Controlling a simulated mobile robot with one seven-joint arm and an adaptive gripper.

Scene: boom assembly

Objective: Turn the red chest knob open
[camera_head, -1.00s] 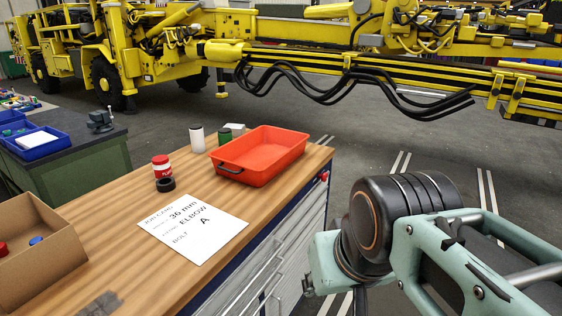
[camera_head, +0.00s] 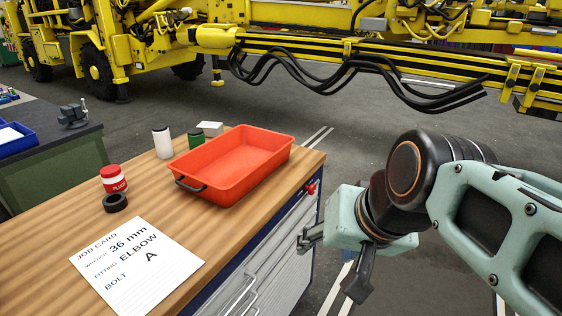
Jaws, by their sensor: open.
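The red chest knob (camera_head: 311,189) sits near the top right corner of the drawer chest's front (camera_head: 262,262), just below the wooden top. My gripper (camera_head: 333,262) is to the right of and below the knob in the picture, in front of the drawers. Its dark fingers are spread apart, with nothing seen between them. It appears apart from the knob. The knob is in clear view, though its turned position is too small to tell.
An empty red tray (camera_head: 236,165) stands on the bench near the knob's corner. Open floor lies beyond the bench.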

